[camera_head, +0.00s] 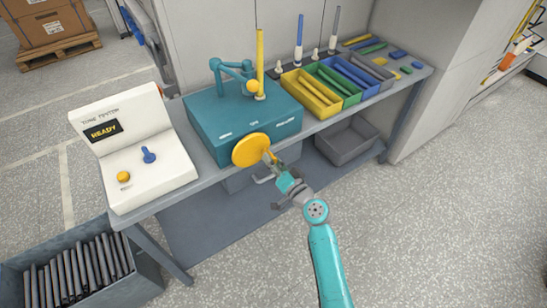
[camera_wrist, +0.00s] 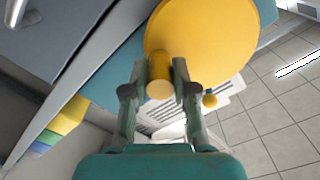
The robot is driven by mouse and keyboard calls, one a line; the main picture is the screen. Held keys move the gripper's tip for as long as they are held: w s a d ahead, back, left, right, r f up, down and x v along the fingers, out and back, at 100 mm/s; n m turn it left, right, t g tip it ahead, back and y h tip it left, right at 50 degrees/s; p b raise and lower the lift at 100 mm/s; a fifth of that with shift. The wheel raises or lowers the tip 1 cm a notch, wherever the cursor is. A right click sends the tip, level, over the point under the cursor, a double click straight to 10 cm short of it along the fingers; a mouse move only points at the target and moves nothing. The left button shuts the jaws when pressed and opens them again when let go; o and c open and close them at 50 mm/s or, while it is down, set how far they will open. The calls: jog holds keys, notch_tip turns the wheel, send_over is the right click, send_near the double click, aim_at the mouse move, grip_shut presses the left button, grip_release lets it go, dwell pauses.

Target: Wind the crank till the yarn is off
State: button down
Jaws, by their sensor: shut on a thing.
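A teal winding box (camera_head: 212,118) stands on the bench. A yellow crank disc (camera_head: 249,150) is on its front face, and it fills the top of the wrist view (camera_wrist: 215,35). My gripper (camera_head: 275,163) is at the disc's right side. In the wrist view its two fingers (camera_wrist: 160,82) are shut on the yellow crank knob (camera_wrist: 160,89), which sticks out from the disc. A tall yellow rod (camera_head: 260,60) stands upright on top of the box, beside a teal jointed guide arm (camera_head: 231,66). I cannot make out any yarn strand.
A white tester panel (camera_head: 145,160) reading READY, with a blue lever and yellow button, stands at left. Yellow (camera_head: 311,112), green and blue bins of rods stand at right on the bench (camera_head: 330,122). A grey crate (camera_head: 100,240) of dark rods is on the floor. Floor at right is clear.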

jog(key=m, duration=0.1)
jog(key=f+m, duration=0.1)
jog(key=m, duration=0.1)
jog(key=a+m, duration=0.1)
jog(key=shift+s+a+f+m, duration=0.1)
jog(key=shift+s+f+m, duration=0.2)
jog(key=shift+s, duration=0.1)
jog(key=m, duration=0.2)
jog(key=a+m, duration=0.1)
jog(key=shift+s+f+m, duration=0.4)
jog(key=m, duration=0.1)
jog(key=a+m, duration=0.1)
jog(key=m, duration=0.1)
jog(key=shift+s+a+f, duration=0.1)
jog(key=shift+s+a, duration=0.1)
jog(key=shift+s, duration=0.2)
jog(key=shift+s+a+m, duration=0.15)
jog(key=shift+a+m, duration=0.1)
jog(key=shift+m, duration=0.55)
jog(key=shift+s+a+m, duration=0.2)
jog(key=shift+a+m, duration=0.05)
jog(key=shift+m, duration=0.55)
jog(key=shift+s+a+m, duration=0.15)
jog(key=shift+a+m, duration=0.1)
jog(key=shift+m, duration=0.55)
jog(key=c, duration=0.9)
grip_release()
jog(key=shift+r, duration=0.2)
jog(key=shift+s, duration=0.15)
